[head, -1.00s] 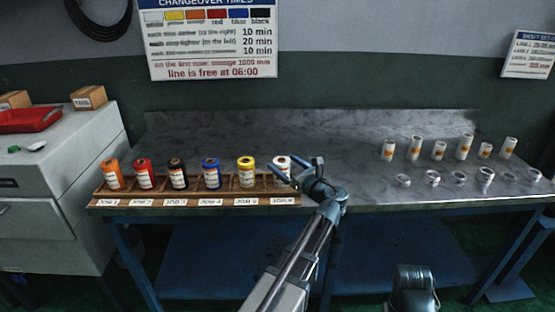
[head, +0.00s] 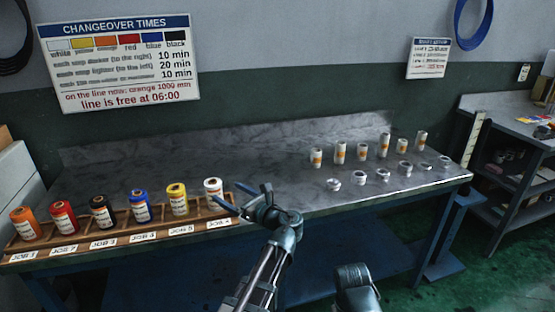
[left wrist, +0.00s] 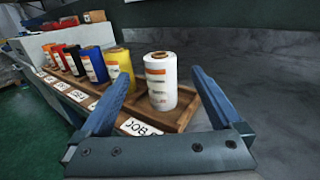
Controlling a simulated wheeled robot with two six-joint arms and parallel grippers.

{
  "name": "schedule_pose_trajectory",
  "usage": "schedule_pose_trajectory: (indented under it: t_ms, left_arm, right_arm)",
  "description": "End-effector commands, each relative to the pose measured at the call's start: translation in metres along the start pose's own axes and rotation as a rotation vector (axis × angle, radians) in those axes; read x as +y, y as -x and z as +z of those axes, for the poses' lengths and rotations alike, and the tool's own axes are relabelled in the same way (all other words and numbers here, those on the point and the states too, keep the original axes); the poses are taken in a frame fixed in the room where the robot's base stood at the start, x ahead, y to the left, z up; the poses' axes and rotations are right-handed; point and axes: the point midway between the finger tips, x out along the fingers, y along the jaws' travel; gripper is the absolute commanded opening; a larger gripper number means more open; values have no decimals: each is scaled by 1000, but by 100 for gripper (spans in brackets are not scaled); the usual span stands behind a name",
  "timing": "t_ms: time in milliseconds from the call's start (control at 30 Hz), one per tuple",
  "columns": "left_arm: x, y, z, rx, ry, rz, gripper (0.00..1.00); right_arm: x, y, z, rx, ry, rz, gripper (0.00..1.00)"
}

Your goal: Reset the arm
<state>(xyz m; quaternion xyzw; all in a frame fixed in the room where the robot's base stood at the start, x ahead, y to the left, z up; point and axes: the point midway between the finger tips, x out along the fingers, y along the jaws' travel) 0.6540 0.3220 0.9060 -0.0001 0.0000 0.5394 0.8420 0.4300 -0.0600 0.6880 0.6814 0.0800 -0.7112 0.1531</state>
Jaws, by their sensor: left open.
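A wooden rack (head: 120,227) at the bench's left front holds a row of upright film rolls: orange (head: 25,224), red (head: 63,217), black (head: 103,212), blue (head: 140,206), yellow (head: 177,199) and white (head: 213,188). Job labels run along its front. My left gripper (head: 228,193) is open and empty at the rack's right end, just beside the white roll. In the left wrist view the white roll (left wrist: 160,82) stands upright in the rack, seen between the open fingers and beyond them. My right gripper is not in view.
Several white rolls (head: 340,152) and short rings (head: 333,184) stand on the right of the grey bench (head: 250,155). The bench middle is clear. A changeover sign (head: 120,62) hangs on the wall. A second bench (head: 515,128) stands at the far right.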

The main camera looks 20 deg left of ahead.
Motion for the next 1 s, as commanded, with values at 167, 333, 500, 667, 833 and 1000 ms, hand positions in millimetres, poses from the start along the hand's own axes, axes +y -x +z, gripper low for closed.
schedule_pose_trajectory:
  t_ms: [167,333,500,667,833,1000]
  left_arm:
    - [8,13,1,93,133,13,99]
    - [27,64,-14,397,541,131,99]
    - [48,147,-33,720,934,415,99]
    - [68,233,-35,929,1162,768,99]
    - [86,300,-27,1023,1254,1079,99]
    - [93,329,-24,1044,1274,1226,99]
  right_arm:
    - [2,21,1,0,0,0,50]
    - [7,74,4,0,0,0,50]
    - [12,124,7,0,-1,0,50]
    - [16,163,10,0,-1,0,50]
    - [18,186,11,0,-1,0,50]
    - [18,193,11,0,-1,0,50]
